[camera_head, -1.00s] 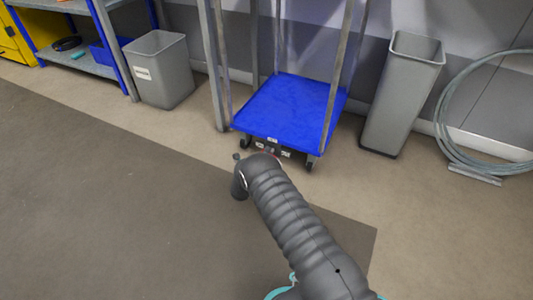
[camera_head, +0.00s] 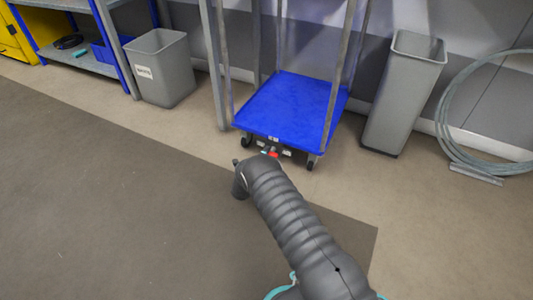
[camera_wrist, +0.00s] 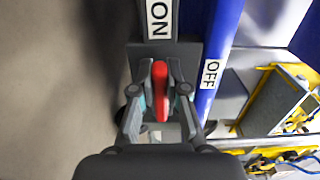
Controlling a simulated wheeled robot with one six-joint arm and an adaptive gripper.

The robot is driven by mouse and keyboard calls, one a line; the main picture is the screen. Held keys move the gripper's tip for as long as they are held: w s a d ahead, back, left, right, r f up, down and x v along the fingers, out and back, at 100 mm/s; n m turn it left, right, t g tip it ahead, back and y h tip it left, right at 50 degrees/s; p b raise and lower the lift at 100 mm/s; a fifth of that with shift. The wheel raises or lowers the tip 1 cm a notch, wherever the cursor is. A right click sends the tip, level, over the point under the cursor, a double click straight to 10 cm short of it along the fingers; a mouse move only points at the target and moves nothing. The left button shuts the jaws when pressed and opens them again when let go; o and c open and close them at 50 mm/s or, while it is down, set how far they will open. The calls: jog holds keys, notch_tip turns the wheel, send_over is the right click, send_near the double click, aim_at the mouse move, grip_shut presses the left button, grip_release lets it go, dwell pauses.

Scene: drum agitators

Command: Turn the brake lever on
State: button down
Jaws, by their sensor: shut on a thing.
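The brake lever (camera_wrist: 160,88) is red and shows in the wrist view between my gripper's fingers. It sits at the lower front edge of the blue cart (camera_head: 292,108), and a small red part of it shows in the head view (camera_head: 273,155). My gripper (camera_wrist: 161,98) is shut on the lever, with one finger on each side. An ON label (camera_wrist: 158,18) is above the lever in the wrist view, and an OFF label (camera_wrist: 210,74) is to its right. In the head view my arm hides most of the gripper.
A grey bin (camera_head: 160,68) stands left of the cart and a taller grey bin (camera_head: 403,92) stands right. A coiled hose (camera_head: 450,125) is at the far right. Blue shelving (camera_head: 112,45) is at the back left. The floor in front is clear.

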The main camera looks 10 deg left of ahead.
jog(key=c, duration=1.2)
grip_release()
jog(key=shift+o, duration=0.2)
jog(key=shift+s, duration=0.1)
jog(key=v, duration=1.2)
